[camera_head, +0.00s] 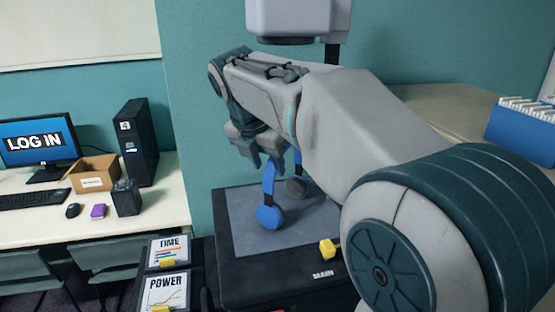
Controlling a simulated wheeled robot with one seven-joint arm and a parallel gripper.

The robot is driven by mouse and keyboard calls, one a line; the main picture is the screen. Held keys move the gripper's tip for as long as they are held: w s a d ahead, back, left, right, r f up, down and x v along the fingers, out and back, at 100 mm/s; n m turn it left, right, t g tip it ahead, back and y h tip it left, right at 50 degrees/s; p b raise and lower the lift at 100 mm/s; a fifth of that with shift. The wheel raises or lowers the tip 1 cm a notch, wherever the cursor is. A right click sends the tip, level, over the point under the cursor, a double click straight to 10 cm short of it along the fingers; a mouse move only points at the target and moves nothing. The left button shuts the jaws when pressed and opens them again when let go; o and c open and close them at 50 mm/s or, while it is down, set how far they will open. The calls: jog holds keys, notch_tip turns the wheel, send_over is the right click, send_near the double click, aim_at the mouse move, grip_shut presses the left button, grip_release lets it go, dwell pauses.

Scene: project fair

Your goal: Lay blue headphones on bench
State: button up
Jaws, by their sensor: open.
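The blue headphones (268,216) are at the grey mat (303,242) on the black bench (258,290), with the band upright and the ear cups low. One blue cup faces me, and a dark cup shows behind it to the right. My gripper (262,165) is just above the band, pointing down with its jaws open. Whether the band lies between the fingers or only behind them cannot be told. My arm hides the right part of the headphones and bench.
A small yellow block (327,249) stands at the mat's front right. TIME (167,251) and POWER (165,292) cards stand at the lower left. A desk with a monitor (38,139), cardboard box (94,173) and black tower (135,142) is left. A blue file box (522,130) is right.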

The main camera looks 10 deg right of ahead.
jog(key=s+a, duration=0.4)
jog(key=shift+s+a+b, duration=0.25)
jog(key=shift+a+b, duration=0.05)
jog(key=shift+b, duration=0.1)
jog(key=shift+o, duration=0.5)
jog(key=shift+s+a, duration=0.25)
jog(key=w+d+t+h, duration=0.6)
jog(key=w+d+t+h+b, duration=0.1)
jog(key=w+d+t+h, duration=0.2)
jog(key=shift+w+d+r+t+h, duration=0.25)
jog(key=shift+r+t+h, duration=0.05)
jog(key=shift+r, duration=0.1)
